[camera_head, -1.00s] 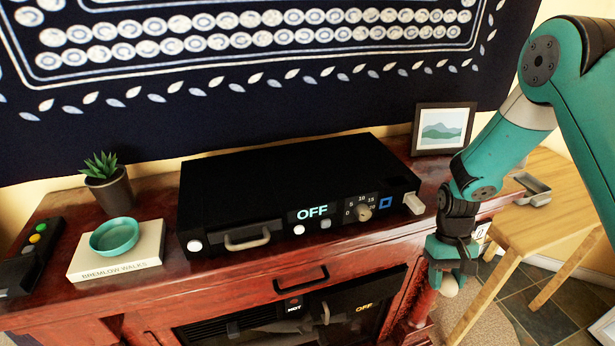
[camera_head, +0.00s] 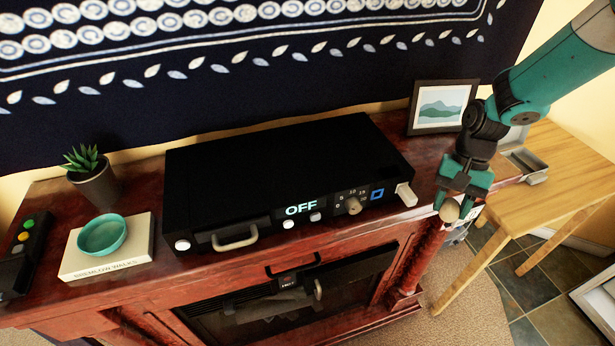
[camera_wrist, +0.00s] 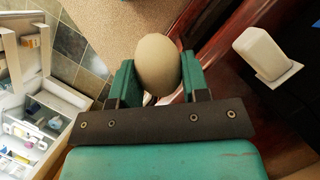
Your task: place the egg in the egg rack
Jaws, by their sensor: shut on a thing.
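My gripper (camera_head: 461,198) is at the right, beyond the front edge of the red wooden cabinet, pointing down. It is shut on a beige egg (camera_head: 450,210), whose lower part shows below the fingers. In the wrist view the egg (camera_wrist: 158,64) sits between the two green fingers of my gripper (camera_wrist: 158,80), large end outward. I cannot make out an egg rack for certain in either view. A white open unit with shelves (camera_wrist: 62,100) and small items lies at the left of the wrist view.
A black appliance (camera_head: 280,180) marked OFF stands on the red cabinet (camera_head: 345,236). A picture frame (camera_head: 440,107) is behind my gripper. A wooden table (camera_head: 545,185) at the right bears a grey tray (camera_head: 527,165). A teal bowl (camera_head: 102,235) and plant (camera_head: 95,180) are at the left.

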